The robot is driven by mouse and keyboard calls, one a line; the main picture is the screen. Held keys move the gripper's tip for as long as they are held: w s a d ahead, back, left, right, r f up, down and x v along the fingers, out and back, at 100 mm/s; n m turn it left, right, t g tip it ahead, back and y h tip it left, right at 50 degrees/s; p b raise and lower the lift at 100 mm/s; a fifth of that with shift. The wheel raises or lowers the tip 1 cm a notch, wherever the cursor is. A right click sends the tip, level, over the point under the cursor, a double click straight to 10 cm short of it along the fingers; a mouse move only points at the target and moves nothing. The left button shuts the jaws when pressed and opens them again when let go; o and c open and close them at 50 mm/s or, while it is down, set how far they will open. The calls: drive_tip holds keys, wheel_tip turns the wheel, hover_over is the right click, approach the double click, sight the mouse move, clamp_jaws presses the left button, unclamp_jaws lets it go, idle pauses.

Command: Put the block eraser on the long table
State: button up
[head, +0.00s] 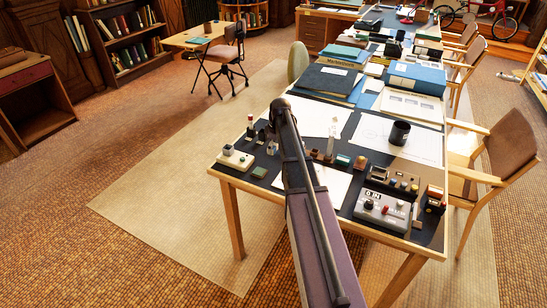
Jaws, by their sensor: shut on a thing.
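The long table (430,236) has a dark top with a pale wooden edge and runs away from me to the back right. Its near end holds several small items. My arm reaches from the bottom middle up over this near end, and its joint shows near the table's left edge. My gripper is not visible; the view shows only arm links. I cannot make out the block eraser for certain among the small items. A small green block (260,172) lies near the left front edge, and a teal block (343,160) lies right of my arm.
A black mug (400,132) stands on white sheets. A grey control box (383,210) sits near the front right edge. Blue binders (416,78) and a dark folder (323,79) lie farther back. A wooden chair (508,150) stands at the right.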

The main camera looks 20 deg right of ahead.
sight(273, 159)
idle(0.3)
drive_tip(key=shift+f+b, duration=1.85)
drive_tip(key=shift+f, duration=0.15)
drive_tip(key=o, duration=1.1)
drive_tip(key=r+p, duration=0.4)
drive_tip(key=s+r+p, duration=0.1)
drive_tip(key=r+p, duration=0.3)
drive_tip(key=d+r+p, duration=0.1)
drive_tip(key=r+p, duration=0.3)
drive_tip(key=shift+s+d+r, duration=0.1)
drive_tip(key=shift+s, duration=0.1)
